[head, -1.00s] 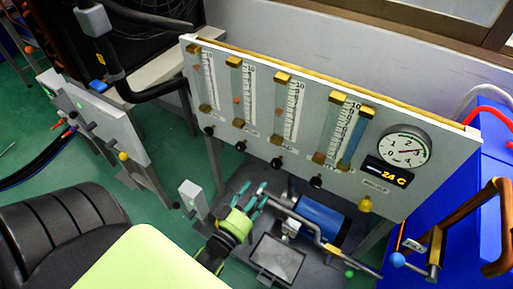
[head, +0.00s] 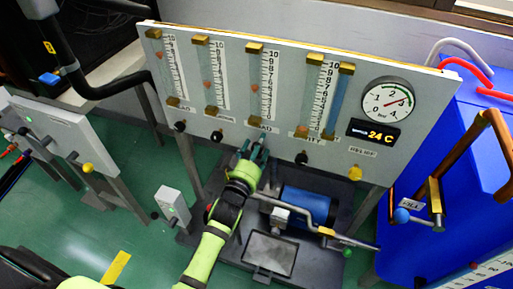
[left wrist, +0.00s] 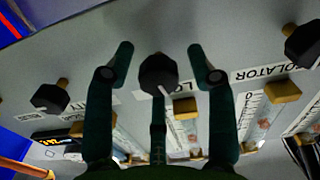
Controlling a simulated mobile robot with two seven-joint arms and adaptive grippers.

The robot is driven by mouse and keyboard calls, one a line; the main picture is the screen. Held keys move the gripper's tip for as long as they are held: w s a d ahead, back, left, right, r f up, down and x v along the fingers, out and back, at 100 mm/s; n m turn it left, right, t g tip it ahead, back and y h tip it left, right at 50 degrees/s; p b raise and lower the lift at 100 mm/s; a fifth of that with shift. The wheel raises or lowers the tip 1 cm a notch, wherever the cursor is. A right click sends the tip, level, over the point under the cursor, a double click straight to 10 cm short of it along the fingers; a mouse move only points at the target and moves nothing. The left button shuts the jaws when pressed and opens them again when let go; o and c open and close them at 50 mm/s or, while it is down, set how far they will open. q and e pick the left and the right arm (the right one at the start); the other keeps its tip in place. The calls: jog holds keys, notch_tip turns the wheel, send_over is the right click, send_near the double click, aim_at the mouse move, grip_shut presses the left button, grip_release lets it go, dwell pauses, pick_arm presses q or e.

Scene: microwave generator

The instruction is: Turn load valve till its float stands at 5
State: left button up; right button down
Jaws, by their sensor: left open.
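The load valve is a black knob (left wrist: 158,74) with a white mark, beside a label starting "LO" in the left wrist view. In the head view my gripper hides it, below the third flow tube (head: 263,72). That tube's small orange float (head: 255,88) stands around mid-scale; the exact reading is too small to tell. My left gripper (head: 257,142) is at the panel's lower edge under this tube. In the left wrist view its open fingers (left wrist: 160,52) stand on either side of the knob, with visible gaps. My right gripper is not in view.
Neighbouring black knobs (head: 217,136) and (head: 302,158) flank the gripper along the white panel (head: 225,120). A yellow relief knob (head: 355,173) is further right, below the dial gauge (head: 388,101). A blue cylinder (head: 308,204) and pipe lie below. A blue tank (head: 455,160) stands right.

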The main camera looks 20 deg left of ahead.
pick_arm(q)
jog(key=shift+w, duration=0.15)
jog(key=c, duration=1.1)
jog(key=shift+r, duration=0.1)
grip_shut()
jog(key=shift+w+a+r, duration=0.1)
jog(key=shift+r, duration=0.2)
jog(key=o, duration=1.1)
grip_release()
jog(key=shift+f, duration=0.2)
jog(key=shift+f, duration=0.1)
